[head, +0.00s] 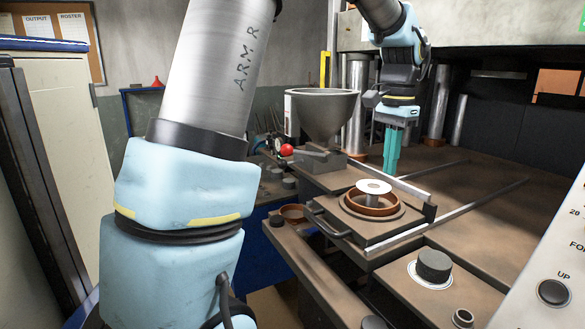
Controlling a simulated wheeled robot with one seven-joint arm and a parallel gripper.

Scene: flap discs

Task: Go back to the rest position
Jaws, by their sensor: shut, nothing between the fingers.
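My gripper (391,158) is a teal two-finger hand pointing straight down. Its fingers are together and hold nothing. It hangs above the brown press bed, a little behind and to the right of a round brown mould (372,201). A white disc (374,187) with a centre hole sits on a post in the middle of the mould. The mould rests on a square plate (335,234) with a handle at its left front. My arm's light blue and silver links fill the left foreground.
A grey hopper (321,115) stands left of my gripper, with a red ball knob (286,150) beside it. A small brown bowl (293,213) is left of the plate. A dark cylinder (433,266) stands on a white disc in front. Shiny columns rise behind; rails cross the bed.

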